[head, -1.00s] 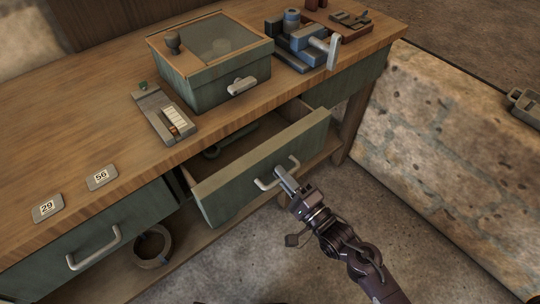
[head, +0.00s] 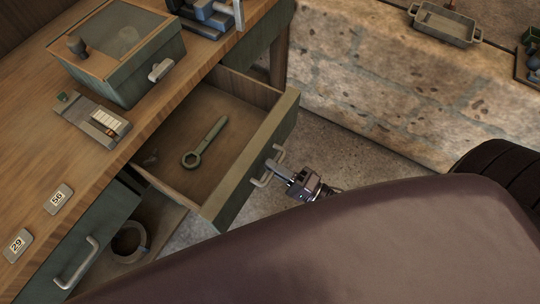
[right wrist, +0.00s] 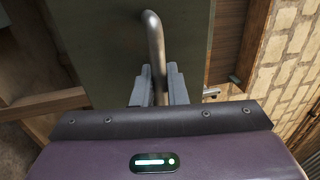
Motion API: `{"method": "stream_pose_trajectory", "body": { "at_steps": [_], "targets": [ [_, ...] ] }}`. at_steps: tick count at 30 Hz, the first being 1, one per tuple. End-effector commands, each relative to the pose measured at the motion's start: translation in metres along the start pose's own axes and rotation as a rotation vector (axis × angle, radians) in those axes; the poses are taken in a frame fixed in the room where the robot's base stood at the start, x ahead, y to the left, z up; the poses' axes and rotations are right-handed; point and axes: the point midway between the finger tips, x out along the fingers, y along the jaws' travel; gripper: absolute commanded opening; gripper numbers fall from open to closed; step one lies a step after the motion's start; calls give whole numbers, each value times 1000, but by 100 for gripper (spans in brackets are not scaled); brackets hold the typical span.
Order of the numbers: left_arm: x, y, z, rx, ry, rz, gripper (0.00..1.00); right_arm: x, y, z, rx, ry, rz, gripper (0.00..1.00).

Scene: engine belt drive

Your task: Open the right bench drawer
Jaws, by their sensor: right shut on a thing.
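The right bench drawer (head: 205,145) stands pulled well out of the bench in the head view, with its green front (head: 262,150) facing lower right. A green ring-ended wrench (head: 205,143) lies inside it. My right gripper (head: 277,165) is shut on the drawer's handle (head: 262,182). In the right wrist view the fingers (right wrist: 158,88) close around the pale bar handle (right wrist: 153,40) in front of the green drawer front (right wrist: 115,40). My left gripper is not in view.
The left drawer (head: 80,240) is shut. On the benchtop are a green lidded box (head: 120,55), a small gauge block (head: 95,122) and number tags (head: 62,198). A stone wall (head: 370,80) stands right of the bench. A ring (head: 130,240) lies on the lower shelf.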

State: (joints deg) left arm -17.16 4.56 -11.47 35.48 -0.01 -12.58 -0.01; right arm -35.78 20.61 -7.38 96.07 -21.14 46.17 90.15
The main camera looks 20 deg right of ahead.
Motion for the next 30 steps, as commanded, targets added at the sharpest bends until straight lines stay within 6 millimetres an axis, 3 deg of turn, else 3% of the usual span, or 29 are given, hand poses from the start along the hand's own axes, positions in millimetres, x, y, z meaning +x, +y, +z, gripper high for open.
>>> {"method": "stream_pose_trajectory", "body": {
  "at_steps": [8,9,12,22,30],
  "targets": [
    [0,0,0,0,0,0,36,0,0,0,-1,0,1,0],
    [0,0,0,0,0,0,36,0,0,0,-1,0,1,18],
    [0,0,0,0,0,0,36,0,0,0,-1,0,1,30],
    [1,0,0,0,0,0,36,-5,1,0,0,0,2,30],
    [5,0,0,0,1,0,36,-48,2,0,0,0,4,30]
  ]
}}
